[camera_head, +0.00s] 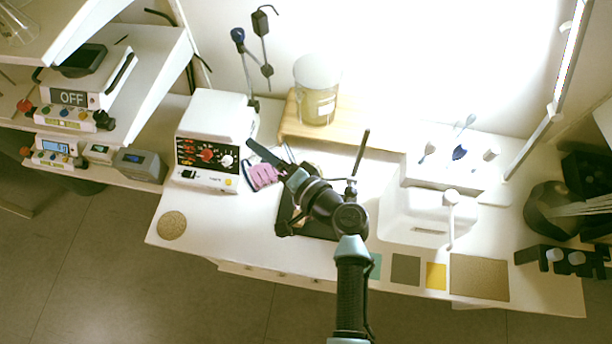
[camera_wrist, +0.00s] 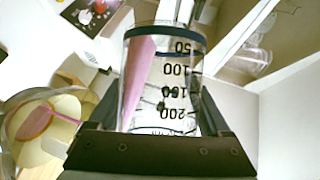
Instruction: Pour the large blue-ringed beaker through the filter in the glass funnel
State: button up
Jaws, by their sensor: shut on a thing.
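In the wrist view my gripper (camera_wrist: 158,128) is shut on a clear glass beaker (camera_wrist: 185,75) with a dark blue ring round its end and black marks from 50 to 200. The beaker lies between both jaws, and pink shows through its left side. No liquid can be made out in it. In the head view my gripper (camera_head: 285,178) is over the bench's middle, and the held beaker is hard to make out. At the left of the wrist view is a round, cream-lined vessel (camera_wrist: 45,125) with a pink strip across it; I cannot tell whether it is the funnel with its filter.
A large clear vessel with yellowish contents (camera_head: 318,103) stands on a wooden shelf (camera_head: 290,125) at the back. A white device with knobs (camera_head: 208,140) stands left of my gripper. A pink object (camera_head: 263,176) lies beside it.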

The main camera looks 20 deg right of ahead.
jog(key=shift+d+r+m+t+b, duration=0.15)
jog(key=shift+d+m+t+b, duration=0.2)
jog(key=shift+b, duration=0.3)
dwell(1.4)
jog(key=shift+d+f+m+y+b, duration=0.25)
jog(key=shift+m+y+b, duration=0.3)
jog(key=shift+b, duration=0.6)
dwell(2.7)
jog(key=shift+r+m+t+b, duration=0.1)
jog(key=shift+m+t+b, duration=0.15)
jog(key=shift+m+b, duration=0.1)
dwell(1.8)
